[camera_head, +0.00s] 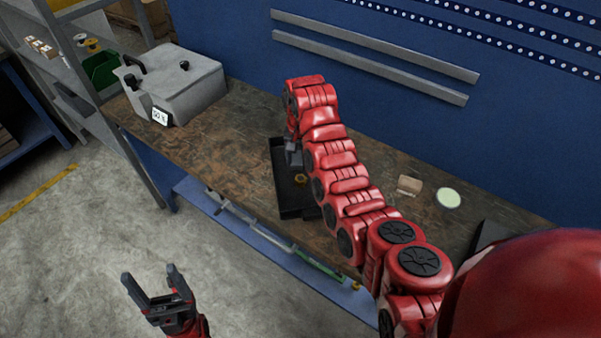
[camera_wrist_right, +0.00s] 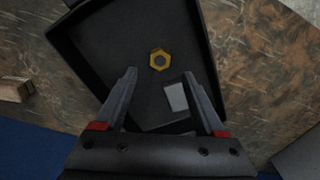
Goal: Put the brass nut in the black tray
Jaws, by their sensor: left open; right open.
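The brass nut (camera_wrist_right: 159,60) lies flat on the floor of the black tray (camera_wrist_right: 108,38) in the right wrist view. In the head view the nut (camera_head: 300,179) shows small inside the tray (camera_head: 283,188), partly beside my right arm. My right gripper (camera_wrist_right: 163,80) is open and empty above the tray, its fingers apart and pointing toward the nut without touching it. In the head view my right gripper (camera_head: 293,154) is over the tray's far end, partly hidden by its wrist. My left gripper (camera_head: 150,282) is open and empty, off the bench above the floor.
A pale grey patch (camera_wrist_right: 176,97) shows in the tray between the right fingers. A grey case (camera_head: 178,82) stands at the bench's left end. A small wooden block (camera_head: 410,184) and a round pale green disc (camera_head: 448,197) lie right of my right arm. A blue wall backs the bench.

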